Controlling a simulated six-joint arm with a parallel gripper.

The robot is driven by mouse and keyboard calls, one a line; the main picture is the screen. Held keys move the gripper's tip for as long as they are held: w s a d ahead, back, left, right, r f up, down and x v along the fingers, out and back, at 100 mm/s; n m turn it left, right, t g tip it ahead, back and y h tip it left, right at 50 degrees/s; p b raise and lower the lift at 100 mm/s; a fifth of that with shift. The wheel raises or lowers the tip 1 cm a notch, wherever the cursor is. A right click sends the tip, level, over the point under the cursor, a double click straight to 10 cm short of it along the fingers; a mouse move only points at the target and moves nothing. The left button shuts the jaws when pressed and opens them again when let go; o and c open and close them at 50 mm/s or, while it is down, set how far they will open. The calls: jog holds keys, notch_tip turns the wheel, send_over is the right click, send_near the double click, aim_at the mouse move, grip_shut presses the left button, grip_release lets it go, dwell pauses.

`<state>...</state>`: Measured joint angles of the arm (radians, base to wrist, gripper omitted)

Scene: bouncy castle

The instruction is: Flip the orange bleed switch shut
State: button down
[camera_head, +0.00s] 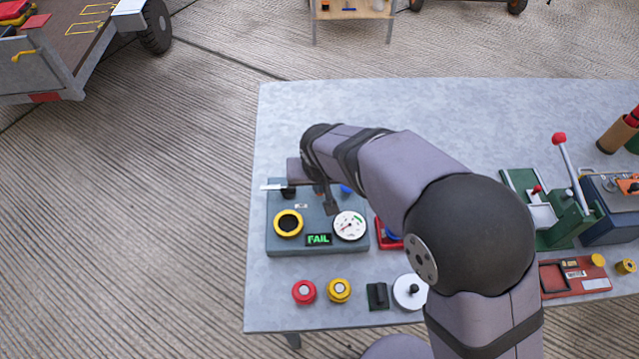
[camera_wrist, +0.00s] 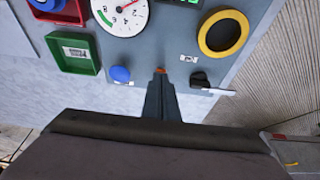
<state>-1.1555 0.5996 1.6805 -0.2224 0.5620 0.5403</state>
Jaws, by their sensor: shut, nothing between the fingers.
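The orange bleed switch (camera_wrist: 160,70) shows only as a small orange bit right at the fingertips in the wrist view. My gripper hides the rest, so its position cannot be told. My gripper (camera_wrist: 161,80) is shut and empty, its tips at or just over the switch; contact cannot be told. In the head view my gripper (camera_head: 332,207) is over the grey-blue test box (camera_head: 279,245). The box carries a yellow ring port (camera_head: 288,223), a white gauge (camera_head: 349,225) and a green display (camera_head: 318,239) reading FAIL.
A blue knob (camera_wrist: 120,74) is left of my fingers and a black valve with a pale lever (camera_wrist: 207,85) right, both close. Red (camera_wrist: 60,10) and green (camera_wrist: 73,52) trays lie beside the box. Red and yellow caps (camera_head: 304,291) stand in front.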

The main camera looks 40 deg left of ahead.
jog(key=shift+f+b, duration=0.15)
jog(key=shift+b, duration=0.2)
jog(key=shift+s+d+f+t+y+b, duration=0.15)
jog(key=shift+t+y+b, duration=0.15)
jog(key=shift+b, duration=0.45)
jog(key=shift+s+d+f+b, duration=0.1)
jog(key=shift+f+b, duration=0.1)
jog(key=shift+b, duration=1)
jog(key=b, duration=0.2)
jog(key=f+t+y+b, duration=0.1)
jog(key=b, duration=0.1)
jog(key=shift+s+d+b, duration=0.15)
jog(key=shift+s+b, duration=0.05)
jog(key=shift+b, duration=0.2)
jog(key=shift+r, duration=0.4)
jog(key=shift+w+r+p, duration=0.1)
jog(key=shift+w+p, duration=0.1)
jog(key=shift+p, duration=0.2)
jog(key=shift+w+a+r+p, duration=0.2)
jog(key=shift+w+a+p, duration=0.2)
jog(key=shift+a, duration=0.1)
